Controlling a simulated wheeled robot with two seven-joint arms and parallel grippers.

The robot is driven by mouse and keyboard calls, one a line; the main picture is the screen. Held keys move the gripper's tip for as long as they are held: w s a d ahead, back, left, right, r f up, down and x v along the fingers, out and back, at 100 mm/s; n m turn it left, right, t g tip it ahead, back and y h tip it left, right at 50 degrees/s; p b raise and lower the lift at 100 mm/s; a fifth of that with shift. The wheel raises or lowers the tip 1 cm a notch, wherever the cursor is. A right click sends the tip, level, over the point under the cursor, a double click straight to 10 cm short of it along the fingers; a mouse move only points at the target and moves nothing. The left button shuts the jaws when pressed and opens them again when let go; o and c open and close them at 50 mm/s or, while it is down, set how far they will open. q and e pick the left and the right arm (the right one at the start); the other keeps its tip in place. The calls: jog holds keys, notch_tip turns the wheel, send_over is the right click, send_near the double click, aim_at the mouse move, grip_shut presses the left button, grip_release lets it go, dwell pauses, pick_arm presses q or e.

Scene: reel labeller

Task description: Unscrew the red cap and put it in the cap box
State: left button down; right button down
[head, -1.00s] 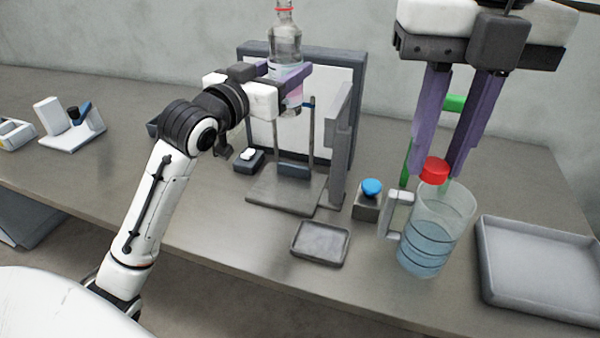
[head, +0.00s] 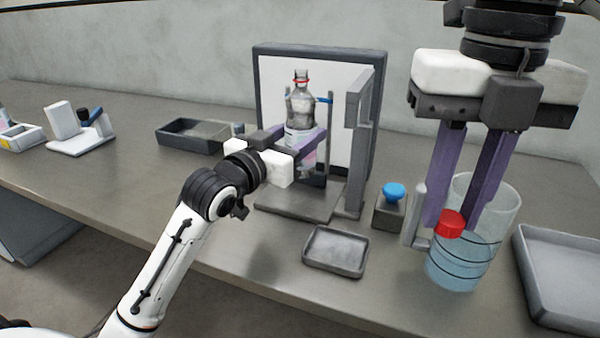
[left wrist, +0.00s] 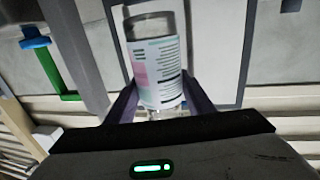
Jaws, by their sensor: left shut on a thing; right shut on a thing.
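The clear bottle (head: 301,104) stands upright with an open neck and a red ring below its mouth. My left gripper (head: 304,145) is shut around its labelled lower body, in front of the white panel. In the left wrist view the bottle (left wrist: 157,68) shows its pink and white label between the fingers. The red cap (head: 449,223) is off the bottle, at the fingertips of my right gripper (head: 455,222), which is shut on it. The cap overlaps the left side of the clear jug in the picture. I cannot tell which container is the cap box.
The clear jug (head: 455,272) has dark rings and a handle. A blue-topped block (head: 391,208) stands left of it. A small grey tray (head: 336,251) is at the front, a large tray (head: 565,290) at the right, and a dark open box (head: 190,136) at the back left.

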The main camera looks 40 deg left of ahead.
pick_arm(q)
jog(key=shift+f+b, duration=0.45)
jog(key=shift+f, duration=2.25)
jog(key=shift+f, duration=0.2)
jog(key=c, duration=0.8)
grip_release()
jog(key=shift+c, duration=0.2)
jog(key=shift+r, duration=0.15)
